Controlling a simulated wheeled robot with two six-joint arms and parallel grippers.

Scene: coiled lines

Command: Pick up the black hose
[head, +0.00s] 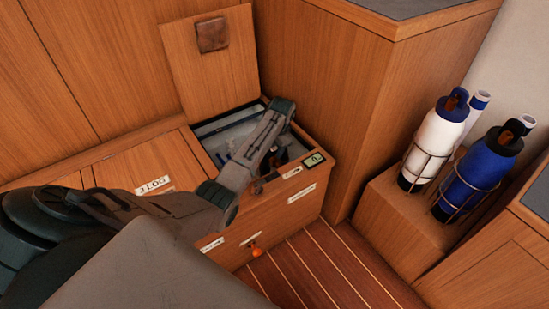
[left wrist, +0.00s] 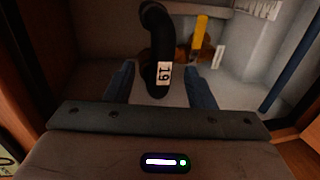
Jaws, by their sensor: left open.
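The black hose (left wrist: 162,45) is in the left wrist view, a thick bent tube with a white tag (left wrist: 164,72) reading 19. My left gripper (left wrist: 159,76) is open, with one finger on each side of the hose's lower part in the picture. I see no grip on it; how deep it sits between the fingers is hard to tell. In the head view my left arm (head: 256,148) reaches over the open locker (head: 272,203), hiding much of its inside. There I cannot make out the hose clearly. My right gripper is not in view.
The locker's raised lid (head: 212,70) stands behind the opening. In the left wrist view a yellow-handled item (left wrist: 200,38) lies beyond the hose, and a blue rod (left wrist: 291,68) runs along the right. White (head: 437,140) and blue (head: 478,172) bottles stand in wire holders at right.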

